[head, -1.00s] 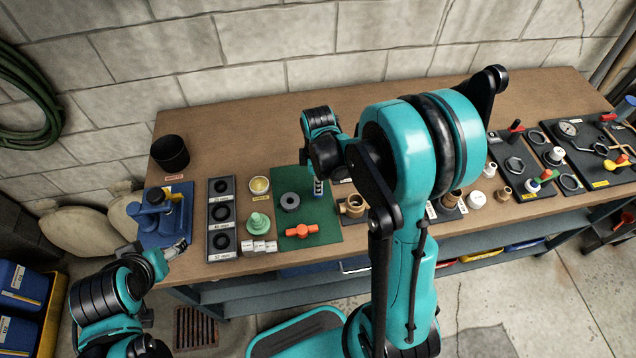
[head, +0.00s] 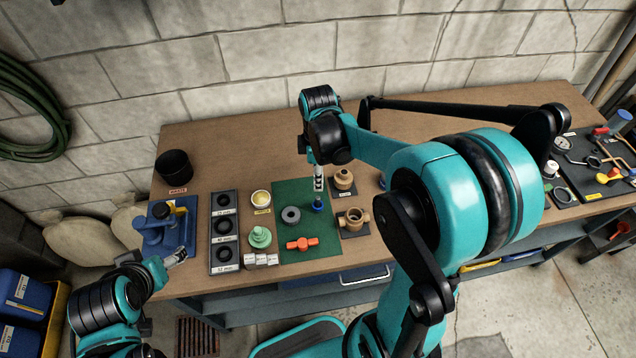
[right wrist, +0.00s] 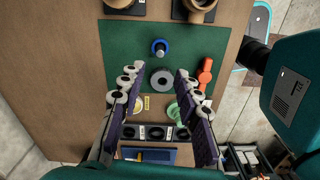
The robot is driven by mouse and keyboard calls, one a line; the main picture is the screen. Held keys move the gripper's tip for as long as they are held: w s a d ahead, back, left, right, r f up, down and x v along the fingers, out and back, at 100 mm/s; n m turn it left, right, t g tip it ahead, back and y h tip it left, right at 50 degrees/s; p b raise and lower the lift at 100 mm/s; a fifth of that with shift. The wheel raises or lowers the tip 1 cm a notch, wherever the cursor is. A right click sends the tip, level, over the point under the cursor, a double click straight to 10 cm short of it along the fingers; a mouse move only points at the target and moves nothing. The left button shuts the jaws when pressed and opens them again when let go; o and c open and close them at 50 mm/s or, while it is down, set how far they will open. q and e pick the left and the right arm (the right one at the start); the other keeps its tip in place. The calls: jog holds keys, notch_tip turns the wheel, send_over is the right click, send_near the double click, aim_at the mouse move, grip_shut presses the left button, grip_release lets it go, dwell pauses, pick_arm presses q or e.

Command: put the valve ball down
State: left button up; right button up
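A small piece with a blue ring and silvery middle, which I take for the valve ball (right wrist: 159,47), stands on the green mat (right wrist: 120,60). It also shows in the head view as a blue piece (head: 318,205) near the mat's right side. My right gripper (head: 318,186) is just above it, pointing down. In the right wrist view its two fingers (right wrist: 154,78) are spread wide with nothing between them, and the blue piece lies beyond the tips, apart from them. My left gripper (head: 177,257) is by the bench's front left edge; its fingers are too small to judge.
On the mat lie a grey ring (head: 291,215) and an orange handle (head: 302,244). Brass fittings (head: 353,219) stand just right. A yellow cup (head: 261,198), green part (head: 260,237), ring tray (head: 224,255) and blue vise (head: 165,232) stand left.

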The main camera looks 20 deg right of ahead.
jog(key=s+a+r+m+t, duration=0.5)
jog(key=s+r+m+t, duration=0.2)
jog(key=s+m, duration=0.3)
jog(key=shift+s+r+m, duration=0.3)
jog(key=shift+r+m, duration=0.1)
jog(key=shift+m, duration=1.2)
